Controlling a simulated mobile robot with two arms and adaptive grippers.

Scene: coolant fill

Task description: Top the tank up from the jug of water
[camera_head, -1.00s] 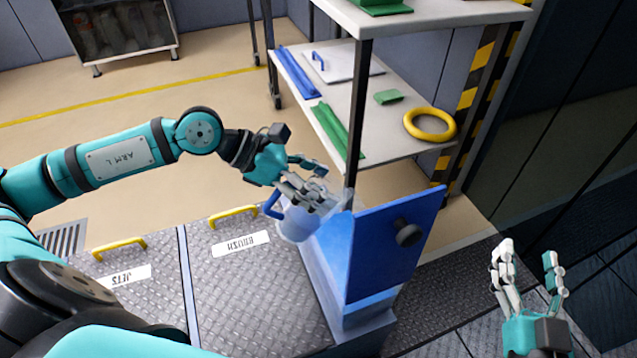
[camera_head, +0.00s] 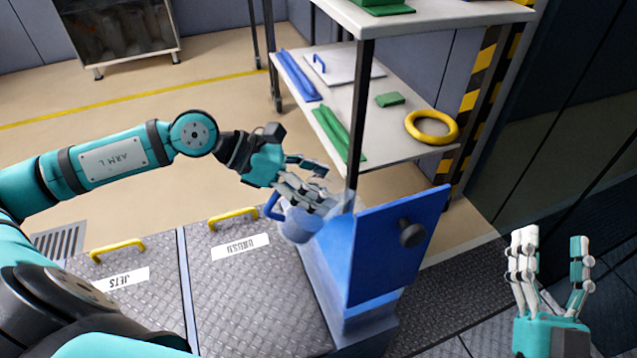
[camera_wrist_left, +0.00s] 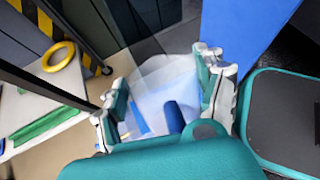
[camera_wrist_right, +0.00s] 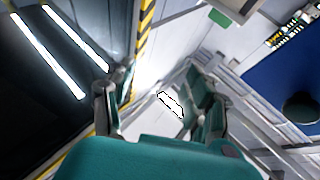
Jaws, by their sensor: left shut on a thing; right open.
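The jug (camera_head: 297,230) is clear with a blue handle (camera_head: 273,207). My left gripper (camera_head: 316,190) is shut on the jug, which leans to the right beside the blue tank (camera_head: 322,285). The left wrist view shows the jug (camera_wrist_left: 165,80) between the fingers. Its water level is hard to make out. The tank's blue panel (camera_head: 385,260) stands upright with a black knob (camera_head: 411,233). The tank's opening is not clearly visible. My right gripper (camera_head: 552,250) is open and empty at the lower right, well apart from the tank.
A metal deck with hatches marked with labels and yellow handles (camera_head: 233,217) lies left of the tank. Behind stands a shelf (camera_head: 405,150) with a yellow ring (camera_head: 432,127) and green and blue pieces; its post rises close behind the jug. Dark panels stand at the right.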

